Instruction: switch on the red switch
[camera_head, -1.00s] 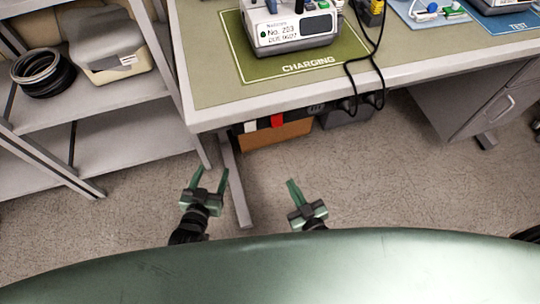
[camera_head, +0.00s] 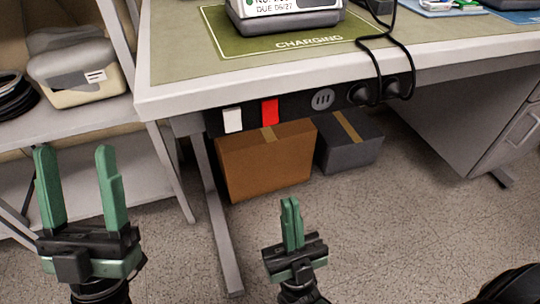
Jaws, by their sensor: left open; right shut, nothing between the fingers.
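The red switch (camera_head: 269,111) is on a black power strip (camera_head: 299,103) under the front edge of the table. A white switch (camera_head: 232,120) sits to its left on the same strip. My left gripper (camera_head: 75,185) is open and empty at the lower left, in front of the shelf and well left of the switches. My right gripper (camera_head: 290,215) is shut and empty, lower in the picture than the red switch and apart from it. I cannot tell from this view whether the red switch is on or off.
Two black plugs with cables are in the strip's right end. A cardboard box (camera_head: 265,160) and a dark box (camera_head: 348,140) stand below the table (camera_head: 180,70). A pump (camera_head: 285,14) rests on the green charging mat (camera_head: 230,42). A shelf (camera_head: 85,118) stands at left.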

